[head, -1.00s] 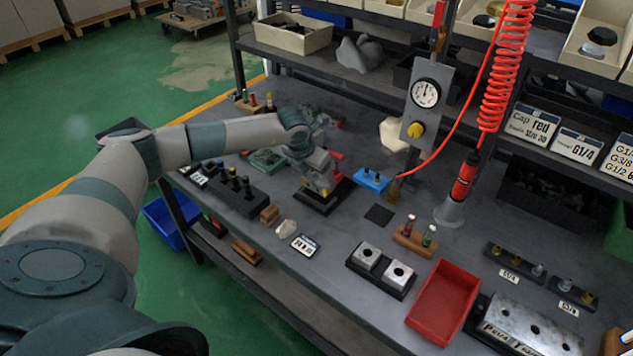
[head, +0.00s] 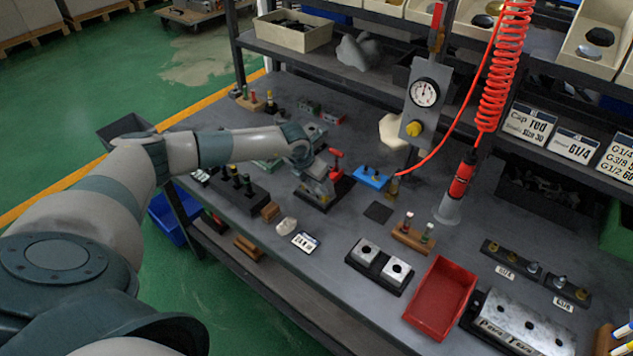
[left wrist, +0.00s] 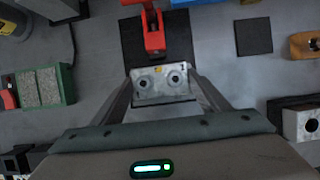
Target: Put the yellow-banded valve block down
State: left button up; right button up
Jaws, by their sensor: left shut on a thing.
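The valve block (left wrist: 160,84) is a pale grey metal block with two round ports and a small yellow mark on its upper edge in the left wrist view. My left gripper (left wrist: 163,98) is shut on it, one finger on each side. In the head view my left gripper (head: 317,172) is over a dark fixture plate (head: 325,200) and mostly hides the block. A red toggle clamp (left wrist: 153,32) stands on the plate beside the block; it also shows in the head view (head: 336,162). Whether the block's underside touches the plate is hidden. My right gripper is not in view.
Two light blocks on a black base (head: 380,265) and a red tray (head: 440,298) stand nearer the front right. A red coiled hose (head: 495,70) hangs at the right.

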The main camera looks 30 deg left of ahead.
pick_arm(q)
jog(key=shift+f, duration=0.1)
jog(key=o, duration=1.5)
jog(key=shift+r, duration=0.2)
jog(key=shift+s+r, duration=0.2)
jog(key=shift+r, duration=0.2)
jog(key=b+v, duration=0.3)
jog(key=v, duration=0.8)
